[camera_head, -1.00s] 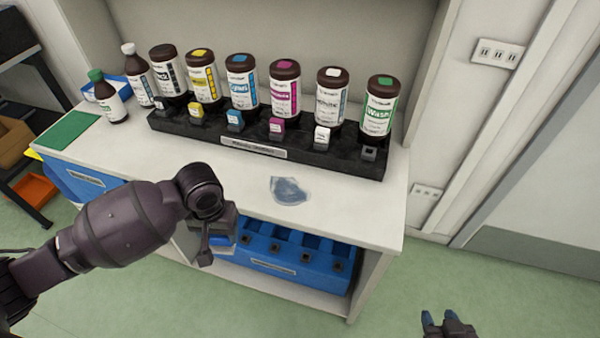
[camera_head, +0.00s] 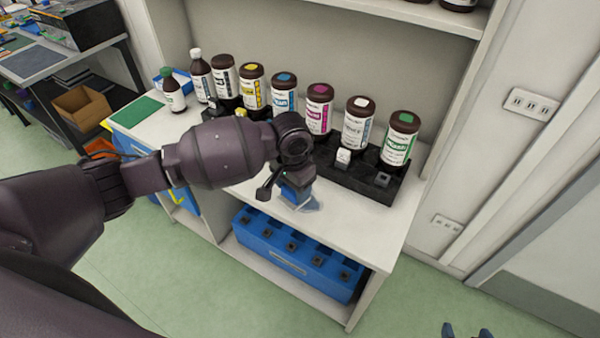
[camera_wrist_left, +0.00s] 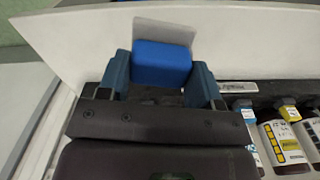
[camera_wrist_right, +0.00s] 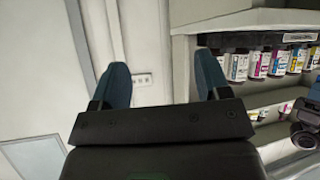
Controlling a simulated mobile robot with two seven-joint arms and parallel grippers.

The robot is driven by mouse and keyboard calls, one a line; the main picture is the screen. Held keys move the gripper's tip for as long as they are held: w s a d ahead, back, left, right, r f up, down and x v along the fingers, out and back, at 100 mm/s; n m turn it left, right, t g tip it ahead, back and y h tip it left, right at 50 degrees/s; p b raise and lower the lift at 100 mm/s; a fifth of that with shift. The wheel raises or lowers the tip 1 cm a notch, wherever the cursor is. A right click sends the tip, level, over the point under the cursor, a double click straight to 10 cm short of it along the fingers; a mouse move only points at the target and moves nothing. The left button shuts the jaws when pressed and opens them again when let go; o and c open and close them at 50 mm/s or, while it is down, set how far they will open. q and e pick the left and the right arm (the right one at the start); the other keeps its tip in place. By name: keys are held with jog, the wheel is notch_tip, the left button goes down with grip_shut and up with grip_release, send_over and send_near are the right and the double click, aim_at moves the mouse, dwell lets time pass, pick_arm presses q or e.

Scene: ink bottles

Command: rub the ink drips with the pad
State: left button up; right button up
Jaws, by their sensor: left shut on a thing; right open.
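The blue pad (camera_wrist_left: 162,62) is between the fingers of my left gripper (camera_wrist_left: 160,80), with a pale grey face beyond it in the left wrist view. In the head view, my left gripper (camera_head: 292,190) holds the pad low over the counter's front part. I cannot tell whether the pad touches the ink. My right gripper (camera_head: 467,331) is open and empty over the floor at lower right; it also shows in the right wrist view (camera_wrist_right: 160,85).
Brown ink bottles with labels, such as the Wash bottle (camera_head: 399,142), stand in a black rack (camera_head: 350,180) behind my left gripper. A green mat (camera_head: 135,112) lies at the counter's left. A blue crate (camera_head: 285,258) sits on the shelf below. The counter's front right (camera_head: 365,225) is clear.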

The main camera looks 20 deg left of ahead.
pick_arm(q)
jog(key=shift+w+d+r+m+p, duration=0.25)
jog(key=shift+w+m+p, duration=0.1)
jog(key=shift+m, duration=0.55)
jog(key=shift+w+d+m, duration=0.1)
jog(key=shift+w+m, duration=0.15)
jog(key=shift+m, duration=0.55)
jog(key=m, duration=0.1)
jog(key=m+p, duration=0.1)
jog(key=m, duration=0.1)
jog(key=shift+w+d+f, duration=0.15)
jog(key=shift+w+f, duration=0.2)
jog(key=m, duration=0.1)
jog(key=f+m, duration=0.1)
jog(key=m, duration=0.1)
jog(key=shift+w+m+p, duration=0.2)
jog(key=shift+m+p, duration=0.1)
jog(key=shift+p, duration=0.05)
jog(key=m, duration=0.2)
jog(key=shift+w+f+m, duration=0.15)
jog(key=shift+f+m, duration=0.15)
jog(key=m, duration=0.2)
jog(key=shift+f+m, duration=0.2)
jog(key=shift+m, duration=0.1)
jog(key=shift+f, duration=0.1)
pick_arm(e)
jog(key=shift+s+r, duration=0.4)
jog(key=shift+r, duration=0.3)
